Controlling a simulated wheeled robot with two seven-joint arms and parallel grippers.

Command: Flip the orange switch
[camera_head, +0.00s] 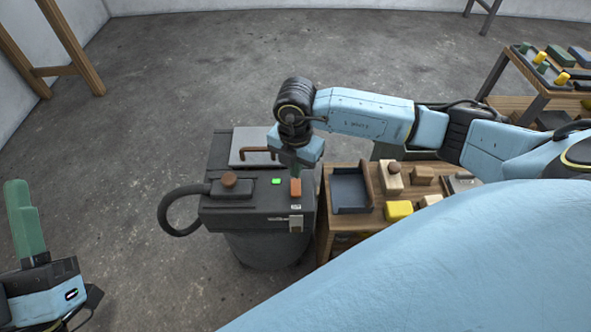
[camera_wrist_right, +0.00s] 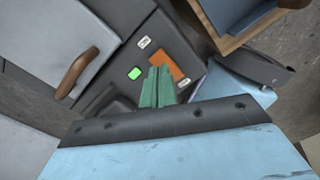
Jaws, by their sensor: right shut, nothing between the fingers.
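The orange switch (camera_head: 295,188) is a small block on top of a dark grey machine (camera_head: 222,217). It also shows in the right wrist view (camera_wrist_right: 172,65), with a small white label near each end. A green lamp (camera_head: 276,181) glows beside it. My right gripper (camera_head: 291,170) points down just behind the switch, with its green fingers together and empty. In the right wrist view its fingertips (camera_wrist_right: 158,72) overlap the switch's near edge; I cannot tell whether they touch it. My left gripper (camera_head: 24,222) is at the far left, away from the machine; its jaw opening is unclear.
The machine has a grey lid with a brown handle (camera_head: 258,153), a brown knob (camera_head: 229,179) and a black hose (camera_head: 168,212). A wooden table (camera_head: 330,192) with a dark tray and blocks stands close at its right.

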